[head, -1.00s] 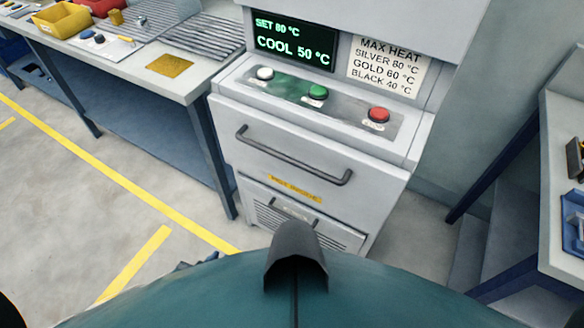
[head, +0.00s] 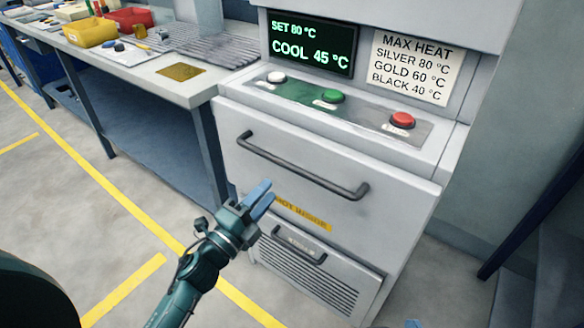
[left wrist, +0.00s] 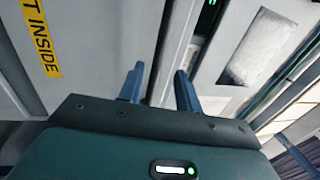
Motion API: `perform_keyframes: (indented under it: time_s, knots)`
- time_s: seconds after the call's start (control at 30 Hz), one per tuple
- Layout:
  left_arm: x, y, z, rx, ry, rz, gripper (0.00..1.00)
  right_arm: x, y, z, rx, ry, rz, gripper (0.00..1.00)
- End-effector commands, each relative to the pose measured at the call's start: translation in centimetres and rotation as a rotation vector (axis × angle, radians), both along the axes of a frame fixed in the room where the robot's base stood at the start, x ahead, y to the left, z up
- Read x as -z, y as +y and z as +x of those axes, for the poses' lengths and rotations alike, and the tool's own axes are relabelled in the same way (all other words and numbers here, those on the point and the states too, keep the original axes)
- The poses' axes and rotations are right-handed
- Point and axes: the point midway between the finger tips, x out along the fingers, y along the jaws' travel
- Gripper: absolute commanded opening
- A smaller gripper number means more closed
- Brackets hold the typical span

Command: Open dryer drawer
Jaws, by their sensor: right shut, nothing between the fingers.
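The dryer drawer (head: 300,215) is a pale grey front, shut flush in its cabinet. Its dark bar handle (head: 300,168) runs across the upper front. A yellow "HOT INSIDE" label (head: 303,214) sits below the handle; part of it also shows in the left wrist view (left wrist: 42,40). My left gripper (head: 266,194) is open and empty, in front of the drawer and below the handle in the head view. In the left wrist view its two blue fingers (left wrist: 158,84) stand apart, pointing at the drawer front. Only a blue tip of my right gripper (head: 412,324) shows at the bottom edge.
The display (head: 310,45) reads SET 80 °C, COOL 45 °C. White, green and red buttons (head: 402,120) sit above the drawer. A lower vented panel (head: 310,270) has a small handle. A workbench (head: 205,90) with trays stands left. The floor in front is open.

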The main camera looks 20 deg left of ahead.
Motion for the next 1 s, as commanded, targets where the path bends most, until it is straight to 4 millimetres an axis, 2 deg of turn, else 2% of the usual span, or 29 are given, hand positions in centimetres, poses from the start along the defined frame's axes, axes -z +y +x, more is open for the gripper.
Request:
perform_keyframes:
  time_s: [0.03,0.2,0.4,0.6,0.87,1.0]
  knots:
    - [-0.5,-0.4,1.2,0.001,-0.003,-0.002,0.34,-0.1,0.0,0.0,-0.001,0.002,0.001,0.0]
    - [-1.2,-1.6,4.5,-0.001,-0.002,-0.002,0.34,-0.1,0.1,0.2,-0.002,0.008,0.002,0.0]
    - [-1.6,-2.7,7.4,-0.001,0.001,-0.004,0.34,0.1,0.2,0.2,-0.003,0.015,0.001,0.0]
    - [-1.8,-3.2,8.6,-0.001,0.002,-0.004,0.34,0.3,0.3,0.1,-0.005,0.023,0.001,0.0]
    - [-1.8,-3.2,8.7,-0.001,0.002,-0.004,0.34,0.3,0.3,0.1,-0.006,0.023,0.003,0.0]
    - [-1.8,-3.2,8.6,-0.001,0.003,-0.005,0.24,0.3,0.4,0.1,-0.007,0.022,0.003,0.0]
